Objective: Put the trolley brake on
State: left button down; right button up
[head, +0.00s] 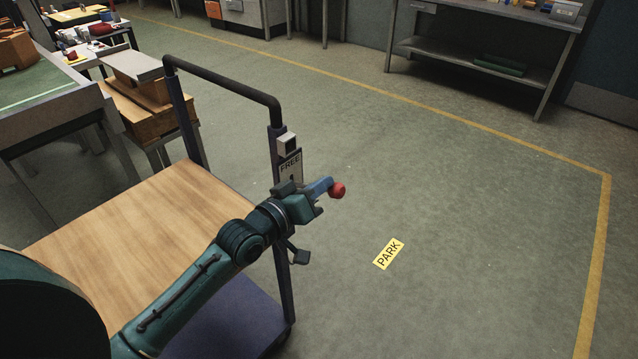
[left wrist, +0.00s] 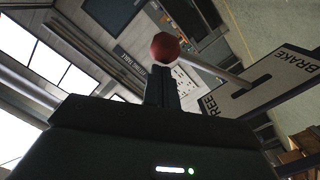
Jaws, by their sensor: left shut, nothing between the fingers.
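The trolley has a wooden deck (head: 150,225) and a black push handle (head: 225,82). On its right post is a pale brake plate (head: 289,167) marked FREE. In the left wrist view the plate (left wrist: 285,77) shows FREE and BRAKE beside a slot. A lever rod (left wrist: 215,72) runs from the slot to a red knob (left wrist: 165,46). I cannot tell exactly where the rod sits in the slot. My left gripper (head: 325,187) is shut and empty, its tips close to the red knob (head: 337,191). Whether they touch is unclear. My right gripper is not in view.
A yellow PARK label (head: 389,253) lies on the open floor right of the trolley. A yellow line (head: 480,128) borders this floor. A steel bench (head: 480,50) stands at the back. Brown blocks (head: 150,112) and a green-topped table (head: 40,85) stand at the left.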

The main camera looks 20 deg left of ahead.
pick_arm(q)
jog(key=shift+s+d+f+m, duration=0.15)
jog(key=shift+d+f+m, duration=0.2)
jog(key=shift+f+m, duration=0.2)
jog(key=shift+s+d+f+m, duration=0.1)
jog(key=shift+d+f+m, duration=0.25)
jog(key=shift+f+m, duration=0.15)
notch_tip(320, 180, down, 9)
jog(key=d+m+y+b, duration=0.1)
jog(key=m, duration=0.6)
jog(key=shift+s+m, duration=0.2)
jog(key=shift+m, duration=0.15)
jog(key=shift+f, duration=0.15)
